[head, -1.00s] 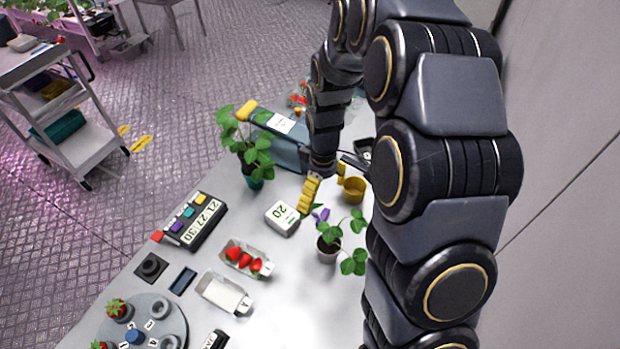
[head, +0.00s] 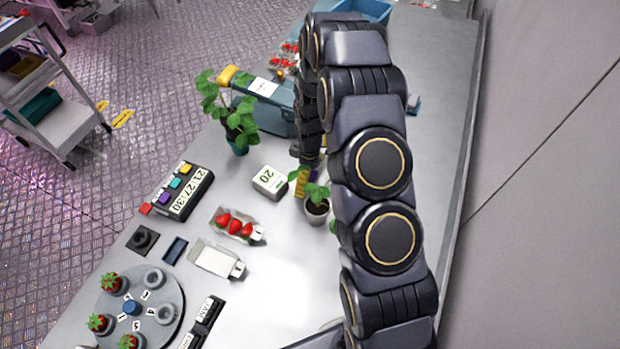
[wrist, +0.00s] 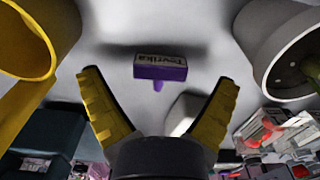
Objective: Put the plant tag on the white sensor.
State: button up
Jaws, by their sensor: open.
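The plant tag is a small purple piece with a pale printed label (wrist: 160,72). In the wrist view it lies between and beyond my fingertips, with a gap on each side. In the head view a bit of purple (head: 314,175) shows beside my yellow fingers, mostly hidden. My gripper (head: 301,184) is open and empty, low over the table; its fingers also show in the wrist view (wrist: 162,82). The white sensor (head: 270,182), a box with a display reading 20, sits just left of my gripper. A white block in the wrist view (wrist: 184,112) may be it.
A potted seedling (head: 317,210) stands close to the right of my gripper. A yellow cup (wrist: 22,48) stands left in the wrist view. A taller plant (head: 238,135) stands behind the sensor. A strawberry tray (head: 258,236) lies in front of it.

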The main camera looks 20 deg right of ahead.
jog(key=shift+f, duration=0.6)
jog(key=c, duration=1)
jog(key=shift+r, duration=0.2)
